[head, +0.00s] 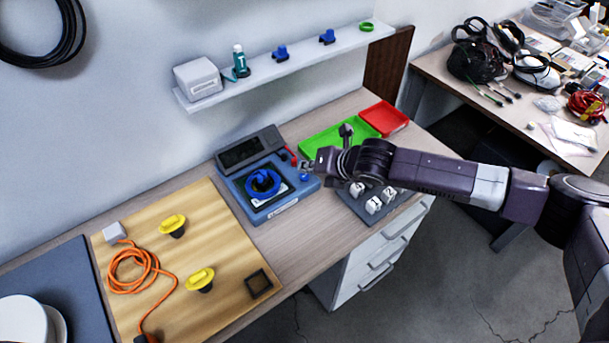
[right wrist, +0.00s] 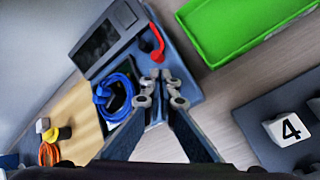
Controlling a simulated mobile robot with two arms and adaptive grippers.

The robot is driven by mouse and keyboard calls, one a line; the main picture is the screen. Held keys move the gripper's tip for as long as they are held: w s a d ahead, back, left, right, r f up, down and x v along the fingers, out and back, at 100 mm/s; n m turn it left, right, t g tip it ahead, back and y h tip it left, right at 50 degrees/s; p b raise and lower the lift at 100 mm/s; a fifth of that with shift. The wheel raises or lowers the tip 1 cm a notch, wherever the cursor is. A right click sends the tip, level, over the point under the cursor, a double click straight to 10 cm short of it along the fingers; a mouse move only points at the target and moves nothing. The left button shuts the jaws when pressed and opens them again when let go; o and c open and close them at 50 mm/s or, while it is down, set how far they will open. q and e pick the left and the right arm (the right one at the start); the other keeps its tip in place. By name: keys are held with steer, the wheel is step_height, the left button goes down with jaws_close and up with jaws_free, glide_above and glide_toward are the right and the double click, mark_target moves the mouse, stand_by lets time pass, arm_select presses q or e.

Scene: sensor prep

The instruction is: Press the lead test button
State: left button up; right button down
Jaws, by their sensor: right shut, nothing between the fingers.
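The blue tester (head: 270,208) stands on the bench with a dark display (head: 247,153) at its back. A blue coiled lead (head: 263,183) lies on its dark top plate; it also shows in the right wrist view (right wrist: 115,98). I cannot tell which part is the lead test button. My right gripper (head: 310,167) is shut and empty over the tester's right edge; its fingertips (right wrist: 162,78) point at that side. Contact cannot be told. My left gripper is not in view.
A green tray (head: 322,137) and a red tray (head: 385,118) lie behind my right arm. A dark rack with white numbered blocks (head: 374,205) sits under it. A wooden board (head: 225,235) with yellow parts and orange cable lies left. A shelf (head: 300,62) runs above.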

mark_target(307, 177)
steer(key=shift+f, duration=0.15)
stand_by(0.7)
steer(key=shift+f, duration=0.25)
steer(key=shift+f, duration=0.55)
stand_by(0.8)
steer(key=shift+r, duration=0.15)
steer(key=shift+r+p, duration=0.75)
steer(key=shift+p, duration=0.2)
step_height(307, 177, up, 5)
steer(key=p, duration=0.5)
steer(key=shift+r, duration=0.15)
